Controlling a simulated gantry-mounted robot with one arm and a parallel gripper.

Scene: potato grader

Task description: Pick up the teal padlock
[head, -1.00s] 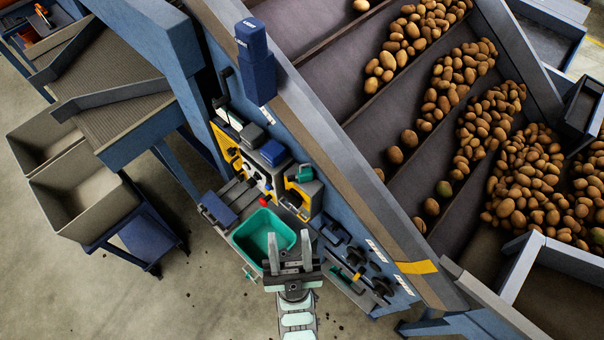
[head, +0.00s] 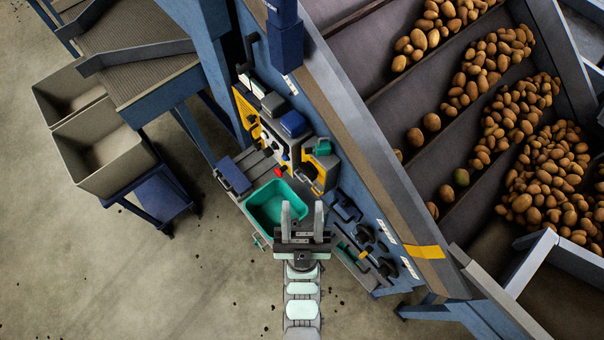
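The teal padlock (head: 322,147) appears as a small teal block at the top of a yellow-and-dark holder (head: 318,170) on the side of the blue machine. Its shackle is too small to make out. My gripper (head: 302,210) is open, its two grey fingers pointing up the picture with nothing visible between them. It is below the padlock in the picture and clearly apart from it. The fingers overlap the right edge of a teal tray (head: 262,218) in the picture. Whether they touch it I cannot tell.
A red knob (head: 278,171), a blue box (head: 293,124) and a grey box (head: 273,104) crowd the panel left of the padlock. Black fittings (head: 363,233) sit to the lower right. Open floor lies below left.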

